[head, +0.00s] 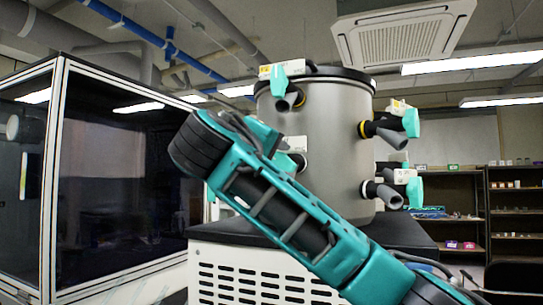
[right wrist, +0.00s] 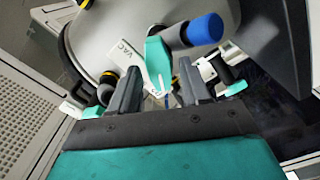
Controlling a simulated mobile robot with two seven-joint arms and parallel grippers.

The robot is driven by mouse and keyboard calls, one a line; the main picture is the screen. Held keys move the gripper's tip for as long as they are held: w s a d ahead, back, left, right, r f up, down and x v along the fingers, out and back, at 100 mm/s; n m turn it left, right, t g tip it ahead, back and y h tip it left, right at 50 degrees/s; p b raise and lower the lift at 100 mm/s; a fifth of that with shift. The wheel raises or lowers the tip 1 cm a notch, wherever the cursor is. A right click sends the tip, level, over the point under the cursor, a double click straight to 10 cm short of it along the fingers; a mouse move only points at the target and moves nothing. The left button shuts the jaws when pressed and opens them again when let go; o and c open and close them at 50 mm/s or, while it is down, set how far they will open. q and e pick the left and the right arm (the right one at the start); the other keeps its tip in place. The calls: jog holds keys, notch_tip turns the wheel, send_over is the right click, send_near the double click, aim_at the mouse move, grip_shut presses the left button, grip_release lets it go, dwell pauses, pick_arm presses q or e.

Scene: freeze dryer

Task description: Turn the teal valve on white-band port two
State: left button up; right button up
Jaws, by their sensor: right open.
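Teal valves sit on ports around the grey drum. In the head view, an upper front valve (head: 279,78) and an upper right valve (head: 411,122) are on yellow-band ports. A lower right valve (head: 415,192) is on a white-band port. Another white-band port (head: 301,161) is low at the front, partly behind my right arm. I cannot tell which is port two. My right gripper (right wrist: 157,92) is open. In the right wrist view, a teal valve handle (right wrist: 158,57) beside a white VAC label reaches between its fingers; contact is unclear. My left gripper is out of view.
The drum (head: 335,130) stands on a dark-topped white base (head: 265,275). A dark glass cabinet (head: 115,170) is at left and shelves (head: 515,205) are at back right. The right wrist view shows a blue port end (right wrist: 206,28) near my fingers and other ports on both sides.

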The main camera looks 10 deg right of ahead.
jog(key=shift+c, duration=0.5)
jog(key=c, duration=0.6)
grip_shut()
